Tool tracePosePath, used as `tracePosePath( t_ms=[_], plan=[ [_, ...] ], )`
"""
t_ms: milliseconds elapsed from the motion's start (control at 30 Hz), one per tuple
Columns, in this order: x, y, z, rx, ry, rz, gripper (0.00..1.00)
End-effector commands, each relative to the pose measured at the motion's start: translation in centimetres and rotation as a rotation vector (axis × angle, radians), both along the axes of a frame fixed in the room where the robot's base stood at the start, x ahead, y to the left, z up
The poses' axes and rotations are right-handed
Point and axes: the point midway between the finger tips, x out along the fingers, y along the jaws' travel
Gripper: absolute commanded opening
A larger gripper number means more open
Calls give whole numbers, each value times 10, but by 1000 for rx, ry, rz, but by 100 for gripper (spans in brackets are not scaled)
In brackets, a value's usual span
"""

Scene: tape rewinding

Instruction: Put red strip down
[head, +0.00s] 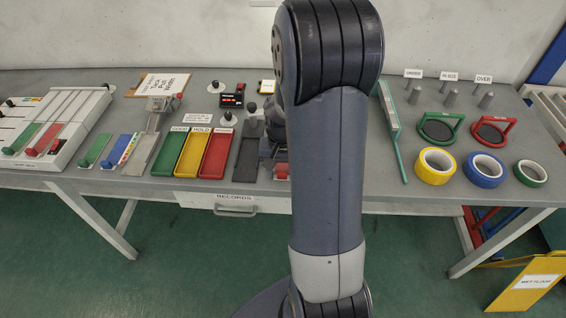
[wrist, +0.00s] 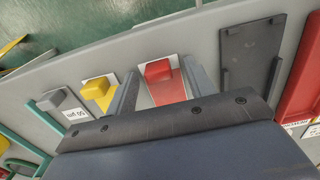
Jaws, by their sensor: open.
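The red strip (wrist: 170,92), with a raised red block at its end and a pale border, lies on the grey bench in the wrist view. In the head view only its red end (head: 281,172) shows beside my arm; the rest is hidden. My gripper (wrist: 160,66) is open, with one grey finger on each side of the strip. A gap shows between the strip and each finger. In the head view my arm covers most of the gripper.
A yellow strip (wrist: 98,92) and a grey-ended strip (wrist: 57,100) lie left of the red one. A dark flat tray (head: 247,158) lies beside the red tray (head: 217,155). Tape rolls (head: 435,166) and round mirrors stand at the right. The bench's front edge is close.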

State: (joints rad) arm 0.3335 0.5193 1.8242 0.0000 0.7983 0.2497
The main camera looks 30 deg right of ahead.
Motion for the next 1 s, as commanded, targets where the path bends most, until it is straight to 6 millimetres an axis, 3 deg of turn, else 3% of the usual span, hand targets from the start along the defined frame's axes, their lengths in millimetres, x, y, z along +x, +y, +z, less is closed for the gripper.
tracePosePath(
  t_ms=[233, 633, 867, 1000],
  plan=[
    [0, 0, -1, 0, 0, 0, 49],
    [0, 0, -1, -1, -1, 0, 17],
    [1, 0, 3, -1, -3, 0, 17],
    [1, 0, 21, -2, -6, 0, 17]
  ],
)
